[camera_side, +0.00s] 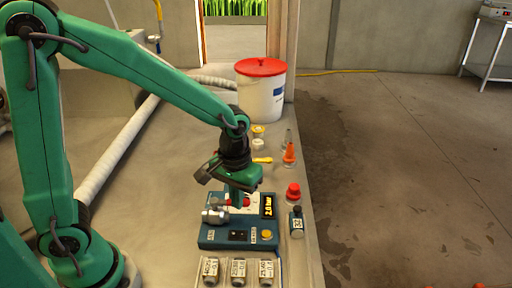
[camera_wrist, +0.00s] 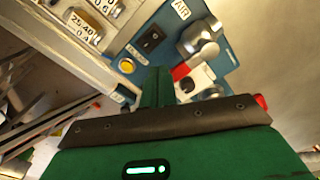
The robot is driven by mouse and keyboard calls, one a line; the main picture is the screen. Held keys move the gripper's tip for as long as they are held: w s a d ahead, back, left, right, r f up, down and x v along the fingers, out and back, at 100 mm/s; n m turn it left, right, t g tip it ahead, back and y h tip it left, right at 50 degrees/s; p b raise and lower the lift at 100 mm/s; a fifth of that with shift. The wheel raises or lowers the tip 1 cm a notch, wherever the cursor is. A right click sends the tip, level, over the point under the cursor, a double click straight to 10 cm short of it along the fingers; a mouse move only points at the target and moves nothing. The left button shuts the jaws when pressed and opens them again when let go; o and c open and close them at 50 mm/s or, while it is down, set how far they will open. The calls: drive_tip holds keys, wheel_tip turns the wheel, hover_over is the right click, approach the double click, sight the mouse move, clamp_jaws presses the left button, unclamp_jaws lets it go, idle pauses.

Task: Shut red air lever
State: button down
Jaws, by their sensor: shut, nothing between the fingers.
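A blue control box (camera_side: 210,238) stands on the bench under my gripper (camera_side: 238,203). The red lever (camera_side: 220,202) shows as a small red piece beside my fingers, partly hidden by them. A metal valve (camera_side: 215,216) sits next to it on the box. In the wrist view my shut, empty green fingers (camera_wrist: 157,78) point at the box. The red lever (camera_wrist: 180,72) lies just right of them, near the metal valve (camera_wrist: 199,38) and the AIR label (camera_wrist: 181,9). I cannot tell whether the fingers touch the lever.
The box carries a display (camera_side: 268,205) reading about 2.0 bar, a black switch (camera_side: 238,235) and a yellow button (camera_side: 267,234). A rack of labelled metal parts (camera_side: 238,270) stands in front. A red-capped item (camera_side: 293,192) and a small bottle (camera_side: 296,222) stand at right.

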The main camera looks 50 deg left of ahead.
idle(0.6)
drive_tip(key=shift+f, duration=0.8)
drive_tip(key=shift+w+a, duration=0.35)
drive_tip(key=shift+w, duration=0.2)
drive_tip(key=shift+w+a, duration=0.3)
drive_tip(key=shift+w, duration=0.2)
drive_tip(key=shift+w+a, duration=0.1)
drive_tip(key=shift+a, duration=0.05)
drive_tip(key=shift+w+a, duration=0.6)
drive_tip(key=shift+a, duration=0.35)
